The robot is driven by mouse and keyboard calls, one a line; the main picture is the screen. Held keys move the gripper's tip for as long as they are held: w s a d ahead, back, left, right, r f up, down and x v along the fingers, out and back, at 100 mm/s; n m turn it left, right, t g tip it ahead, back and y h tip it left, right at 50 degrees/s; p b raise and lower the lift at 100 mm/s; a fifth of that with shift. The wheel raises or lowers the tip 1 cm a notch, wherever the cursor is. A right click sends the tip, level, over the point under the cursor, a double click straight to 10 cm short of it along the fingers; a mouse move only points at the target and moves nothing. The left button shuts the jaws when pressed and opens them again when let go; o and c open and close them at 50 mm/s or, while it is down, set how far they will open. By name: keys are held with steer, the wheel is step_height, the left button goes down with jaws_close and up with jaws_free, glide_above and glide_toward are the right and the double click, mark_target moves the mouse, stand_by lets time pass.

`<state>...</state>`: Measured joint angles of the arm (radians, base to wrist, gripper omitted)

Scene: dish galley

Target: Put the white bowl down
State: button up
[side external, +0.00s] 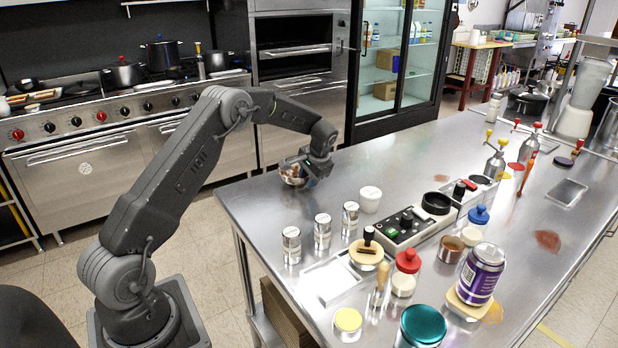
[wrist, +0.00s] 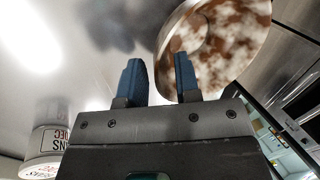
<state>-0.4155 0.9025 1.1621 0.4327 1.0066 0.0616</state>
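A bowl with a pale rim and a mottled brown-and-white inside (wrist: 228,45) is at the upper right of the wrist view. In the side view the bowl (side external: 293,174) is small and partly covered by my gripper, near the counter's far left edge. My gripper (wrist: 157,78) has two blue fingers standing apart. The right finger overlaps the bowl's near side and the left finger is outside it, with a gap showing between that finger and the bowl. I cannot tell whether the right finger touches the bowl. In the side view my gripper (side external: 316,168) is low over the counter.
A white labelled pot (side external: 370,199) stands right of the bowl, with several metal canisters (side external: 322,231) nearer the camera. A control box (side external: 408,226) and jars crowd the counter's middle. Bare steel counter (side external: 420,160) lies behind them. The counter's left edge is close to the bowl.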

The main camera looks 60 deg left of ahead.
steer(key=s+d+r+t, duration=0.1)
steer(key=s+d+r, duration=0.1)
steer(key=d+r, duration=0.6)
steer(key=s+d+r+t, duration=0.1)
steer(key=s+d+r, duration=0.25)
steer(key=r, duration=0.75)
steer(key=s+d+r+m+t+h, duration=0.1)
steer(key=s+d+r+t+h, duration=0.1)
steer(key=s+d+r, duration=0.5)
steer(key=s+d+f, duration=0.2)
steer(key=s+d, duration=0.1)
steer(key=s, duration=0.3)
steer(key=s+d+f+t+h, duration=0.1)
steer(key=s+d+f, duration=0.1)
steer(key=s+d, duration=0.2)
steer(key=s+d+f+t+h, duration=0.1)
steer(key=s+d, duration=0.3)
steer(key=s, duration=0.5)
steer(key=shift+f+m, duration=0.3)
steer(key=shift+f, duration=0.2)
